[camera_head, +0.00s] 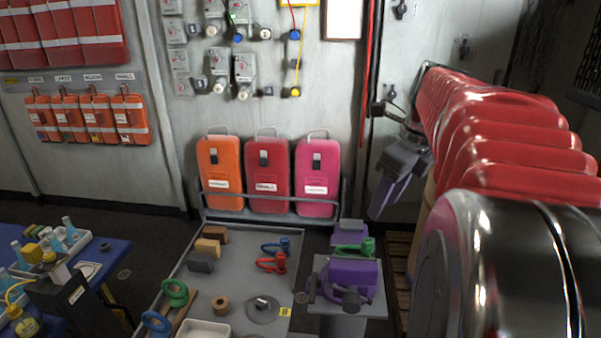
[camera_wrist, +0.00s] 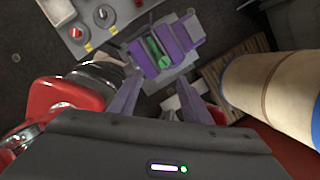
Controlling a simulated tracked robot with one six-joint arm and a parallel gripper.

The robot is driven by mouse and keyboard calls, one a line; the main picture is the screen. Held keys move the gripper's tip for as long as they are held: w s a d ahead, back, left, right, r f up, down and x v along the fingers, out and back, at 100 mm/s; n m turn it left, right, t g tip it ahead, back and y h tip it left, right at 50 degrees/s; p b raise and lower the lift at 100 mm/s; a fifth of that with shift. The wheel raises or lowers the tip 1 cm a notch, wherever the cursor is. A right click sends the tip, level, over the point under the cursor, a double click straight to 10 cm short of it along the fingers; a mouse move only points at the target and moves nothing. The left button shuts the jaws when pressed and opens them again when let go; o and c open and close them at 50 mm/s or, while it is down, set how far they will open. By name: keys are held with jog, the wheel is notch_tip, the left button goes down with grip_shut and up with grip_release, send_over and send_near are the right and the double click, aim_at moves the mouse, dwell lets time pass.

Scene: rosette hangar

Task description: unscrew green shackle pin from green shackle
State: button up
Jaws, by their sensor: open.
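A purple vise (camera_head: 353,274) stands on a grey pedestal and also shows in the wrist view (camera_wrist: 178,42). The green shackle (camera_head: 347,250) sits between its jaws, partly hidden by them. A thicker green end, which looks like the green shackle pin (camera_head: 369,246), stands at the right. In the wrist view the green part (camera_wrist: 157,52) shows as a short bar between the purple jaws; shackle and pin are hard to tell apart there. My gripper (camera_wrist: 157,93) is open and empty, its purple fingers apart. In the head view it hangs above and right of the vise, apart from it.
A grey table (camera_head: 228,272) left of the vise holds a blue shackle (camera_head: 276,247), a red shackle (camera_head: 272,263), another green ring-shaped piece (camera_head: 175,293) and blocks. Three cases (camera_head: 268,175) stand behind. A tan cylinder (camera_wrist: 275,88) is right of my gripper in the wrist view.

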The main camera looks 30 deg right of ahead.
jog(key=shift+s+d+r+m, duration=0.1)
jog(key=shift+d+m, duration=0.45)
jog(key=shift+m, duration=0.05)
send_near(368, 241)
jog(key=x, duration=0.8)
jog(key=shift+c, duration=0.4)
